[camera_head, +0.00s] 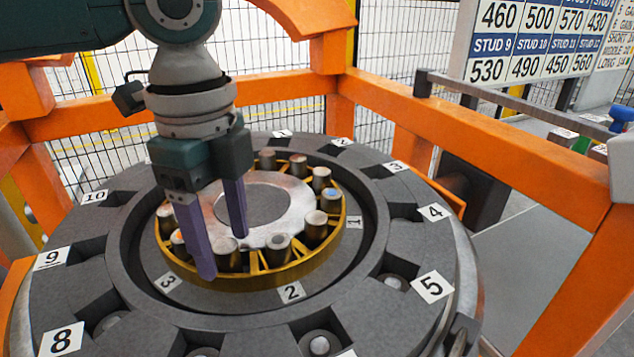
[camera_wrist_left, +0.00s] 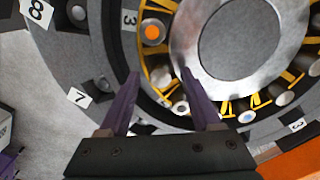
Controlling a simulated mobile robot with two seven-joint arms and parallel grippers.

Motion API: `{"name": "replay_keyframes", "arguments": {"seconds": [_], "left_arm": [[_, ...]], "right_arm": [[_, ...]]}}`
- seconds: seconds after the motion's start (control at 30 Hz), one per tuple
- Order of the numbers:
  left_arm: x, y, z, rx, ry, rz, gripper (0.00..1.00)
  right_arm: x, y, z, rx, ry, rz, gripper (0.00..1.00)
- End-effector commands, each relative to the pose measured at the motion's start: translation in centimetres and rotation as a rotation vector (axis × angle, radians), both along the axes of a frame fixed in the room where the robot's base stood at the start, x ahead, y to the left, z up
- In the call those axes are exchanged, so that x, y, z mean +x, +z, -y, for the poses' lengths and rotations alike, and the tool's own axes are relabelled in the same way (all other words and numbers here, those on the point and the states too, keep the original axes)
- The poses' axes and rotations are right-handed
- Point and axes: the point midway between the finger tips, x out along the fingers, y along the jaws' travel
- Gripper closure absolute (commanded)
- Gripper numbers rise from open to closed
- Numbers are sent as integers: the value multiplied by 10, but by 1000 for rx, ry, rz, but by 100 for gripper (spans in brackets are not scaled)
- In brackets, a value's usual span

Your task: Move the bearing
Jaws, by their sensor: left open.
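The bearing (camera_head: 262,279) sits in the middle of the dark grey round fixture. It has a yellow cage, several upright metal rollers and a silver inner ring (camera_head: 280,232) around a grey centre. It also shows in the left wrist view (camera_wrist_left: 187,50), where one roller top is orange. My left gripper (camera_head: 223,255) has purple fingers pointing down over the left part of the bearing. In the left wrist view the fingers (camera_wrist_left: 160,75) reach toward the bearing's cage. Whether they touch it, I cannot tell. My right gripper is not in view.
The round fixture (camera_head: 100,257) has numbered slots around its rim. Orange frame beams (camera_head: 480,140) surround it at the back and right. A stud number board (camera_head: 530,45) stands at the upper right.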

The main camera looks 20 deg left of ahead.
Motion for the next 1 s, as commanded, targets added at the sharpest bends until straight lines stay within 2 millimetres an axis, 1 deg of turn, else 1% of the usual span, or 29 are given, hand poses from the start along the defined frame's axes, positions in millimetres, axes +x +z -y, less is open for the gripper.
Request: {"name": "replay_keyframes", "arguments": {"seconds": [0.03,0.07,0.6,1.0], "left_arm": [[0,0,0,0,0,0,35],[0,0,0,0,0,0,39],[0,0,0,-1,0,0,100],[0,1,1,-1,0,-1,100]], "right_arm": [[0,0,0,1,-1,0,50],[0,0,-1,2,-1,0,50],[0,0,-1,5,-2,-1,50],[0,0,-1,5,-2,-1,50]]}}
